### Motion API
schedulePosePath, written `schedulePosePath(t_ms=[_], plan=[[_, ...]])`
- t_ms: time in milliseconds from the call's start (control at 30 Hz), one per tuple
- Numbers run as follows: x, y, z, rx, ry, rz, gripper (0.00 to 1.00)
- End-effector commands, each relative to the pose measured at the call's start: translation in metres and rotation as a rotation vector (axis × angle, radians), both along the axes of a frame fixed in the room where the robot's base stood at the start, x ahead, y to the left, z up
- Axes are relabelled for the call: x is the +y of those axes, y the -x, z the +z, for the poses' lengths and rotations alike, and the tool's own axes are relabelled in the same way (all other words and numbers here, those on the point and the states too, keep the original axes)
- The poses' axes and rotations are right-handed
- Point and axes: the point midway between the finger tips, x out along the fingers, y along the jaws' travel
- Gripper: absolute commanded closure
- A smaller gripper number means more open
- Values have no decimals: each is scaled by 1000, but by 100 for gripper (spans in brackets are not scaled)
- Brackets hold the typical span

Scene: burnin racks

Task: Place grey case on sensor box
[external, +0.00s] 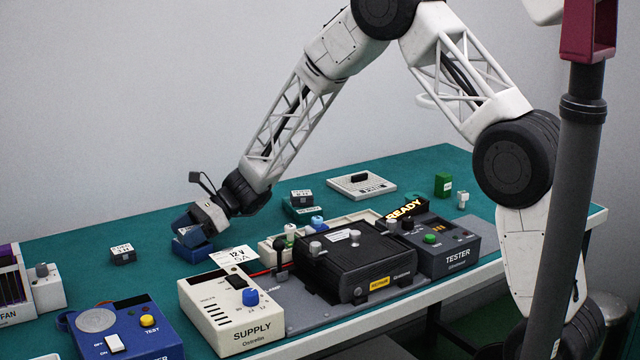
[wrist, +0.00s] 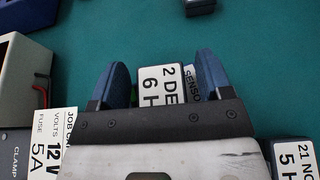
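A grey case (wrist: 158,88) with a white label reading "2 DE" and "6 H" lies between the two blue fingers of my gripper (wrist: 163,72) in the wrist view. A gap shows between the case and each finger, so the gripper looks open around it. A label beginning "SENSO" (wrist: 190,82), seemingly on the sensor box, shows beside the case. In the external view my gripper (external: 190,232) is low over a blue box (external: 190,252), seemingly the sensor box. The case appears to sit on it; the fingers hide most of the contact.
Another dark labelled case (external: 123,253) lies to the left on the green table. A third (external: 302,197) sits on a box farther back. A "12 V 5A" card (external: 234,257), the beige supply (external: 230,310) and the black clamped unit (external: 355,260) stand to the right of my gripper.

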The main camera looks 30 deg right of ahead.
Motion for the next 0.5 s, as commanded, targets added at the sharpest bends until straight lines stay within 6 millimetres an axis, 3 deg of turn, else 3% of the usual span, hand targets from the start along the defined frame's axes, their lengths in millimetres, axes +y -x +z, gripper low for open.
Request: schedulePosePath(t_ms=[333,500], plan=[[0,0,3,0,0,0,28],[-10,0,7,0,0,-1,28]])
